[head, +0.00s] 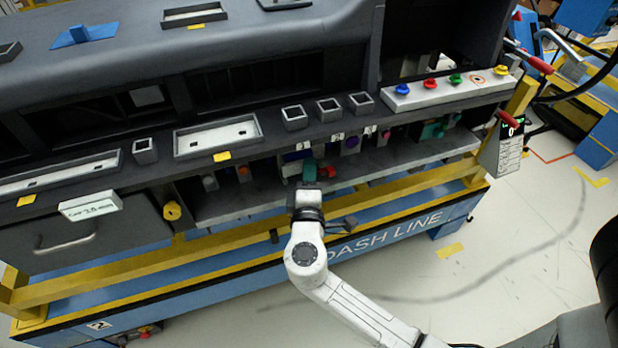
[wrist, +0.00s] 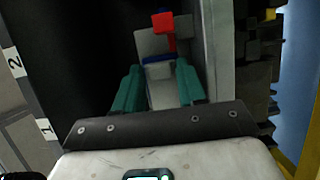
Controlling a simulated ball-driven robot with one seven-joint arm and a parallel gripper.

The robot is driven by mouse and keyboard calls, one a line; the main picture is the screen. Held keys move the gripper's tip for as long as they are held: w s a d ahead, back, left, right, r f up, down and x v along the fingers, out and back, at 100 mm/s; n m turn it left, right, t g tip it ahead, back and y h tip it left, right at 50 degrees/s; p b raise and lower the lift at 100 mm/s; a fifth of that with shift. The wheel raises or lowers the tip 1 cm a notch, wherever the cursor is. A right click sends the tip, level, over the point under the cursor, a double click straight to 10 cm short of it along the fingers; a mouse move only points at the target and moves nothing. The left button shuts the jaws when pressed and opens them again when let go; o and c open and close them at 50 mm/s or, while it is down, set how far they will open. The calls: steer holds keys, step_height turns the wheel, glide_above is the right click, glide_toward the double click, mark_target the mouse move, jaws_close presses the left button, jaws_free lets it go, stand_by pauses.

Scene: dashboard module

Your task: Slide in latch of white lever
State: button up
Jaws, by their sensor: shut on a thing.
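My gripper (head: 309,172) reaches into the lower shelf opening of the dashboard module in the head view. Its teal fingers (wrist: 158,92) stand either side of a pale grey-white piece, which I take to be the white lever (wrist: 160,88), and are shut on it. A blue band (wrist: 157,59) crosses behind the held part. A red block (wrist: 163,22) sits at the top, beyond the fingertips; red also shows right of the gripper in the head view (head: 329,172). The latch's exact position is hidden by the fingers and shadow.
Number labels mark the shelf edge. A purple piece (head: 352,143) and a teal-green device (head: 433,129) are to the right, an orange one (head: 243,172) to the left. A yellow rail (head: 380,188) runs below the shelf. A panel of coloured buttons (head: 450,87) is at upper right.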

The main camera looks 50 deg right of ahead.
steer(key=o, duration=0.8)
steer(key=b+v, duration=0.1)
steer(key=v, duration=1)
steer(key=shift+d, duration=0.1)
steer(key=s+d+f+m+g+y+p, duration=0.2)
steer(key=s+d+f+m+g+y, duration=0.35)
steer(key=s+f+g, duration=0.2)
steer(key=s+a+f+y, duration=0.1)
steer(key=s+a+y, duration=0.1)
steer(key=a+y, duration=0.1)
steer(key=s+a+f+m+g+y, duration=0.1)
steer(key=s+a+y, duration=0.1)
steer(key=a+y, duration=0.1)
steer(key=s+a+f+y+p, duration=0.1)
steer(key=s+a+y, duration=0.2)
steer(key=shift+a+f+m+g, duration=0.1)
steer(key=shift+a+m+g, duration=0.15)
steer(key=shift+m, duration=0.1)
